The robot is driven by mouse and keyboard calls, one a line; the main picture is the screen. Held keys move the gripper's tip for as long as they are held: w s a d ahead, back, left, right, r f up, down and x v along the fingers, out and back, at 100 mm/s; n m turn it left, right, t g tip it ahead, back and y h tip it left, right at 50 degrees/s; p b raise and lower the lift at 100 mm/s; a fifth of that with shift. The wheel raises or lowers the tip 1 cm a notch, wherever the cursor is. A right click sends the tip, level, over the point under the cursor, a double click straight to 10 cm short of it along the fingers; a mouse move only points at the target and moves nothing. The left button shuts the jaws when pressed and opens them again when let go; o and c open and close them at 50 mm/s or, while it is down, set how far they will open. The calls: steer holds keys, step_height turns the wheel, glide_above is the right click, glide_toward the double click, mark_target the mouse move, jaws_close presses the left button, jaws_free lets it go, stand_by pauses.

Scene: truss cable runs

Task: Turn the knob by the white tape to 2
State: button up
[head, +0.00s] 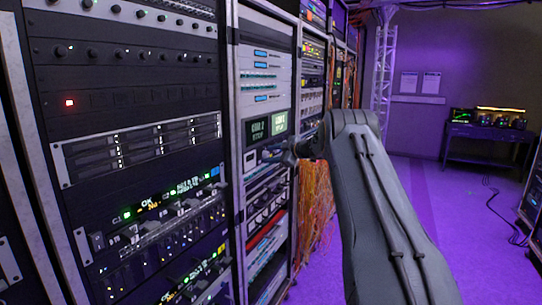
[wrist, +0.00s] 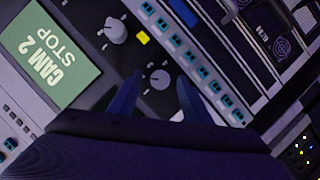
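In the wrist view my gripper (wrist: 158,92) is open, with its dark fingers on either side of a small round grey knob (wrist: 160,78) with tick marks around it. I cannot tell whether the fingers touch it. A larger pale knob (wrist: 115,31) sits up and left, outside the fingers. No white tape is clear in the wrist view. In the head view a small white patch (head: 250,161) is on the panel, left of my gripper (head: 284,153). The knob numbers are too small to read.
A lit display (wrist: 52,55) reading "CAM 2 STOP" is beside the knobs. A row of blue-lit buttons (wrist: 190,62) runs along the other side. In the head view, orange cables (head: 316,200) hang beyond the rack. Open floor (head: 440,205) is at the right.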

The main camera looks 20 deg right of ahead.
steer(key=b+v, duration=0.2)
steer(key=v, duration=0.5)
steer(key=shift+s, duration=0.4)
steer(key=shift+d+r, duration=0.1)
steer(key=shift+r, duration=0.05)
